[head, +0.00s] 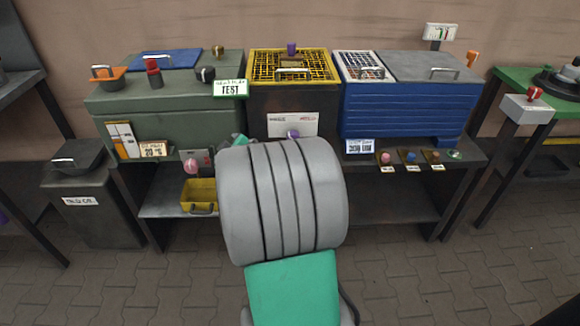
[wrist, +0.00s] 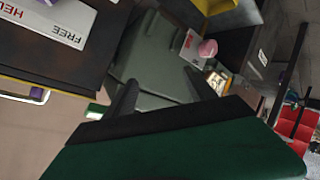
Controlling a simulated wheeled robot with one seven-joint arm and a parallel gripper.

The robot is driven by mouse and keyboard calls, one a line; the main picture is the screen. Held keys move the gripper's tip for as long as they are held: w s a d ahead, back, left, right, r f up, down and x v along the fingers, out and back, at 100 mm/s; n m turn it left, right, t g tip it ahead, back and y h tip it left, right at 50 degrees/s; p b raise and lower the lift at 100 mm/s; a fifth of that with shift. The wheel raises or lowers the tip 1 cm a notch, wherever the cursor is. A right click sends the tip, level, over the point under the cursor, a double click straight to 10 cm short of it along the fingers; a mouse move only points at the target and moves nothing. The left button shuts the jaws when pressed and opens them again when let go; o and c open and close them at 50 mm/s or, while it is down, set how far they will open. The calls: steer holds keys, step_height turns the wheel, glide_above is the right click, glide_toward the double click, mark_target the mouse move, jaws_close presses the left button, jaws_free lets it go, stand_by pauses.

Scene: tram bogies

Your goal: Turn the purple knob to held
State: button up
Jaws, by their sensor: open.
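The purple knob (head: 293,135) sits just below a white label plate (head: 292,124) on the front of the dark middle unit with the yellow grid top. In the head view my grey arm hides its lower part. In the wrist view the plate (wrist: 62,22) reads FREE and part of HELD, and a purple bit of the knob (wrist: 45,2) is cut off at the top edge. Where the knob points cannot be told. My gripper (wrist: 163,88) is open and empty, its two dark fingers apart in front of the green unit, to one side of the knob. My arm mostly hides it in the head view.
Another purple piece (head: 291,48) stands at the back of the yellow grid (head: 262,66). The green unit (head: 170,115) with a pink knob (head: 192,166) stands left, the blue unit (head: 390,108) right. A yellow bin (head: 199,194) sits on the lower shelf.

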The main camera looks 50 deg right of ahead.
steer(key=s+d+f+h+b, duration=0.3)
steer(key=d+f, duration=0.4)
steer(key=d, duration=0.3)
steer(key=h+b, duration=0.3)
steer(key=h, duration=0.2)
glide_toward(293, 138)
steer(key=w+d+f, duration=0.1)
steer(key=w+d, duration=0.1)
steer(key=d, duration=0.1)
steer(key=shift+m, duration=0.4)
steer(key=x, duration=0.6)
steer(key=shift+w+d+b, duration=0.25)
steer(key=shift+w+b, duration=0.05)
steer(key=shift+w, duration=0.05)
steer(key=shift+w+d, duration=0.25)
steer(key=shift+d, duration=0.05)
steer(key=c, duration=1.4)
